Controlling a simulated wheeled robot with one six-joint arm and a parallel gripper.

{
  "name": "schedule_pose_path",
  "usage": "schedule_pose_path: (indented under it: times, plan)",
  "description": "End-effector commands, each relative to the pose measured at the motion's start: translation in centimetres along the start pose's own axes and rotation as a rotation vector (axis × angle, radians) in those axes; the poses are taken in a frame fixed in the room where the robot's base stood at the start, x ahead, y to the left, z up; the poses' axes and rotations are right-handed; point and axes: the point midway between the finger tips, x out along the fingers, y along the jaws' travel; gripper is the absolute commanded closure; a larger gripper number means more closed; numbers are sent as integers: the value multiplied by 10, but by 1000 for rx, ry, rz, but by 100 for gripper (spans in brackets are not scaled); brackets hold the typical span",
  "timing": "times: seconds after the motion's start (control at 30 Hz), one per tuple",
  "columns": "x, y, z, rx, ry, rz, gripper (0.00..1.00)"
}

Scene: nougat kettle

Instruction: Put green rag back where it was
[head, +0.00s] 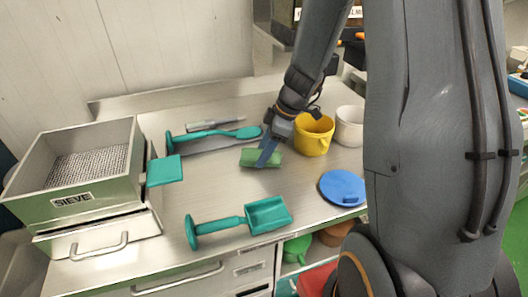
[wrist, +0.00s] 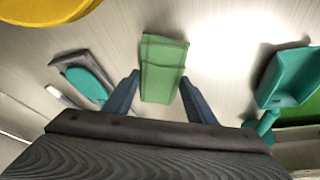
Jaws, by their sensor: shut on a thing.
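The green rag (head: 249,158) is a small folded cloth in the middle of the steel worktop (head: 150,258). My gripper (head: 266,160) points down over it, and a blue finger hides part of it. In the wrist view the rag (wrist: 163,62) lies between the two blue fingers of my gripper (wrist: 160,80), which is shut on it. I cannot tell whether the rag touches the worktop or is slightly above it.
A yellow jug (head: 312,136) and a white pot (head: 349,127) stand right behind. A blue lid (head: 342,187) lies right, a teal scoop (head: 266,215) in front, a teal long-handled tool (head: 215,133) behind. The sieve box (head: 85,207) stands left. Worktop between scoop and rag is clear.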

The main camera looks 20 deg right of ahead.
Motion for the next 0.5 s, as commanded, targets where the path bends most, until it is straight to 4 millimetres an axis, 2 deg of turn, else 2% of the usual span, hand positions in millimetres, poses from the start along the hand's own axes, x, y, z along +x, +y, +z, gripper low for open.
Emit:
schedule_pose_path:
  times: [0.1, 0.5]
  plan:
    - [8, 0, 3, 0, 0, -1, 70]
    - [11, 0, 5, 0, 0, 1, 70]
